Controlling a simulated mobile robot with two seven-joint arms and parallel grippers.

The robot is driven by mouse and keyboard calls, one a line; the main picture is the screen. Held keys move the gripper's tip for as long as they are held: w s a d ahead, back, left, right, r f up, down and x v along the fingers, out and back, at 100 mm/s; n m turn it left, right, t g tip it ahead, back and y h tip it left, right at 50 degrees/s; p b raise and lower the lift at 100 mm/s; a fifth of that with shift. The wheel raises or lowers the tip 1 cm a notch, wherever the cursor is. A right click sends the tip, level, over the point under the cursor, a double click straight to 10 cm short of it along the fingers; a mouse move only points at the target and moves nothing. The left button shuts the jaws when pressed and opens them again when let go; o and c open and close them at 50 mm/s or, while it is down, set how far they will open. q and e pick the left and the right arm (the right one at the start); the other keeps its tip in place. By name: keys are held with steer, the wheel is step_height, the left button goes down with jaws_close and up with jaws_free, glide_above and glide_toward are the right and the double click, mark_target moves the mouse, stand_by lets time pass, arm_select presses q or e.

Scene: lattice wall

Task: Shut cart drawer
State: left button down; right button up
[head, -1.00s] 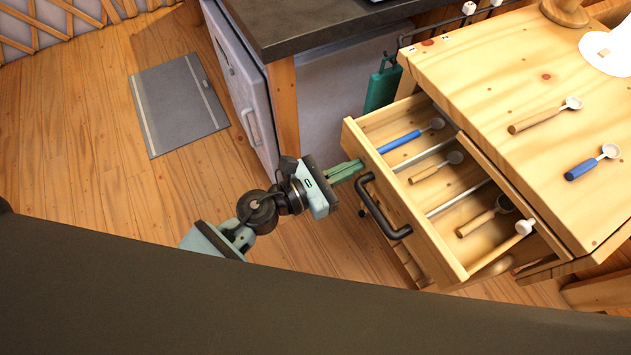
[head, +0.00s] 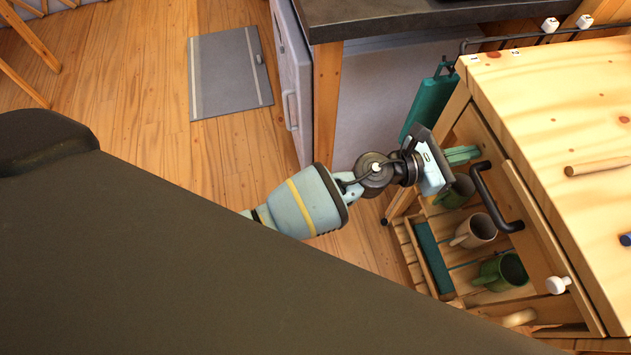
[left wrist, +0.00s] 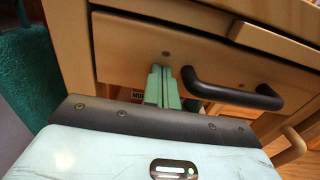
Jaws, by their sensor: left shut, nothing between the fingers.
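The cart drawer's wooden front (head: 520,235) sits close against the cart (head: 555,115), and its inside no longer shows from above. Whether a thin gap is left I cannot tell. Its black bar handle (head: 494,200) faces me, and also shows in the left wrist view (left wrist: 230,90). My left gripper (head: 465,154) is shut and empty, its green fingers at the drawer front beside the handle. In the left wrist view the fingertips (left wrist: 160,70) meet or nearly meet the front, left of the handle. My right gripper is not in view.
Below the drawer, an open slatted shelf holds mugs (head: 474,231). A white round end (head: 558,285) sticks out at the drawer's right end. A teal board (head: 430,98) hangs at the cart's left side. A grey mat (head: 230,75) lies on the floor.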

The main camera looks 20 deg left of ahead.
arm_select(q)
steer(key=shift+w+d+r, duration=0.15)
steer(key=shift+w+d, duration=0.05)
steer(key=shift+d, duration=0.05)
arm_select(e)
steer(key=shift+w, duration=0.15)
arm_select(q)
steer(key=shift+r, duration=0.2)
stand_by(0.3)
